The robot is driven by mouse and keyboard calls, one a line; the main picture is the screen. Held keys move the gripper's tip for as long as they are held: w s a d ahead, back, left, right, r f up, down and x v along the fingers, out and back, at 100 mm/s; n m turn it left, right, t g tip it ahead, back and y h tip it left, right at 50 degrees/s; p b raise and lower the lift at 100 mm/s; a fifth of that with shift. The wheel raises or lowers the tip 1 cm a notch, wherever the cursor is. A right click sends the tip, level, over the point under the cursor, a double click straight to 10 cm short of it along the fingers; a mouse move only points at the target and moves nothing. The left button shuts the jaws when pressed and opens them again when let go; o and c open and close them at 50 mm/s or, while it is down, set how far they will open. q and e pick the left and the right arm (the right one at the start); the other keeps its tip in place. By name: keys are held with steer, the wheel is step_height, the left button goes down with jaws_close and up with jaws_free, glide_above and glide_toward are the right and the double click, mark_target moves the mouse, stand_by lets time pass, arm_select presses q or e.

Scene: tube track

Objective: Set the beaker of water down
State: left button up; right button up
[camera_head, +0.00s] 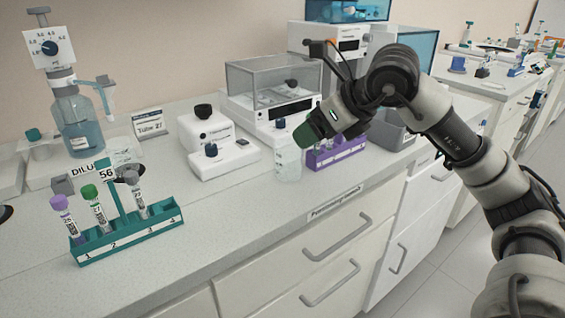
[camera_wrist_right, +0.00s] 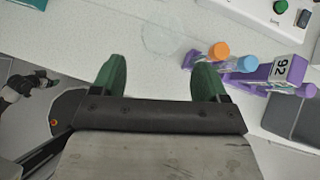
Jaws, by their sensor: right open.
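The clear beaker of water (camera_head: 288,164) stands upright on the counter, near its front edge, left of the purple rack. In the right wrist view the beaker (camera_wrist_right: 167,38) is only a faint round outline beyond the fingertips. My right gripper (camera_head: 303,136) is above and just right of the beaker in the head view. In its wrist view the green fingers of the gripper (camera_wrist_right: 160,74) are wide apart with nothing between them. The water level is hard to make out. My left gripper is not in view.
A purple tube rack (camera_head: 336,152) marked 92 in the wrist view stands close to the right of the beaker. A balance with a clear cover (camera_head: 272,85) and a white stirrer-like device (camera_head: 222,155) stand behind. A teal tube rack (camera_head: 125,236) is at the left. Counter between them is bare.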

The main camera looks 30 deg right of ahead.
mark_target(294, 145)
steer(key=x, duration=0.7)
steer(key=shift+w+f, duration=0.25)
steer(key=shift+f, duration=0.15)
steer(key=shift+s, duration=0.1)
steer(key=c, duration=0.7)
steer(key=shift+r, duration=0.15)
